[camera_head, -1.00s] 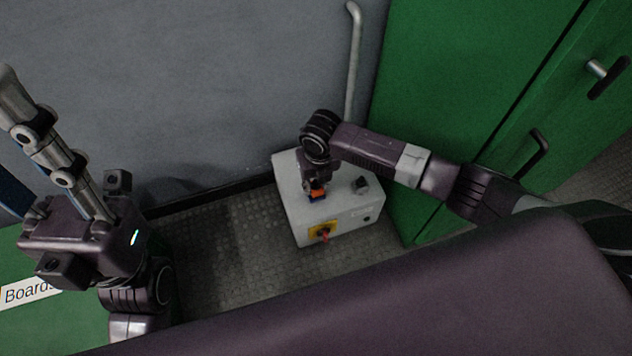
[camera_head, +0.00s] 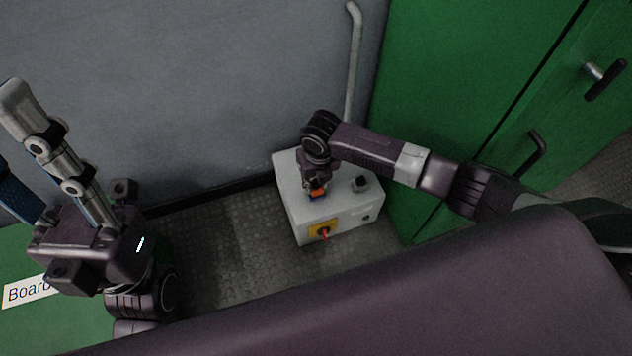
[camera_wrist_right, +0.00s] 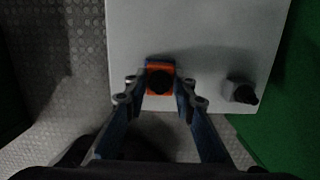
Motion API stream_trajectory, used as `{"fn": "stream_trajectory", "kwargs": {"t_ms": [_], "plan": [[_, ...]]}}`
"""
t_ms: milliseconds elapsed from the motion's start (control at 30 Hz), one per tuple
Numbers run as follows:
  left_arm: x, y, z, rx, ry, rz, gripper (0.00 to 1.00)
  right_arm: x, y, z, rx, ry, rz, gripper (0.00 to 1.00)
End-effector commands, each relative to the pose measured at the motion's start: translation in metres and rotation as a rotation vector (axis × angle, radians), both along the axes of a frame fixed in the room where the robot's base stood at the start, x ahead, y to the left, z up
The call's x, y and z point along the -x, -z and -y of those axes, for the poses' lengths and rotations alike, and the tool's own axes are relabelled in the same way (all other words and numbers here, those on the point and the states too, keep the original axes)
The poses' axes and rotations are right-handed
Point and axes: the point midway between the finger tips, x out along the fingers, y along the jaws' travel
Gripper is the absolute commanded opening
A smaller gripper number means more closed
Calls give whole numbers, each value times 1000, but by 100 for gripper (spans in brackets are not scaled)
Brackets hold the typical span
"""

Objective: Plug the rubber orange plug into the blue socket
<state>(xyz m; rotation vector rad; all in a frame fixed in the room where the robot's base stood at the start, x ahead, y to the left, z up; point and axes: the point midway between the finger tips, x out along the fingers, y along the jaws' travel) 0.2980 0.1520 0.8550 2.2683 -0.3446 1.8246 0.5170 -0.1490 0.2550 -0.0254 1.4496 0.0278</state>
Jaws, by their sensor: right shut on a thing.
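The orange plug (camera_head: 318,191) is between the fingers of my right gripper (camera_wrist_right: 160,92), which is shut on it. In the right wrist view the orange plug (camera_wrist_right: 160,67) shows as an orange square with a dark round middle, over the top of a white box. In the head view a small blue patch (camera_head: 319,199) shows directly under the orange, at the box's top near its front edge; it may be the blue socket. Whether plug and socket touch is hidden.
The white box (camera_head: 345,207) stands on the grey textured floor (camera_head: 220,235), with a dark knob (camera_head: 361,184) on top and a red switch on a yellow plate (camera_head: 323,231) in front. A grey wall is behind it. A green cabinet (camera_head: 440,100) is close on the right.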

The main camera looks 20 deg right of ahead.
Motion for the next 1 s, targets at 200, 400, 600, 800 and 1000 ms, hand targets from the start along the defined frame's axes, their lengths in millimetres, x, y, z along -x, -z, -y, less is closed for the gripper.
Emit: {"fn": "stream_trajectory", "kwargs": {"t_ms": [200,400,600,800,1000], "plan": [[0,-2,0,-1,0,6,40,0,0,0,-1,0,0,3],[0,-5,0,-2,0,10,40,0,-1,0,-1,0,1,3],[0,-11,0,-3,0,11,40,0,-2,0,0,0,0,3],[0,-10,0,-3,0,11,40,0,0,0,0,0,0,3],[0,-10,0,-3,0,10,40,0,0,0,0,0,0,3]]}}
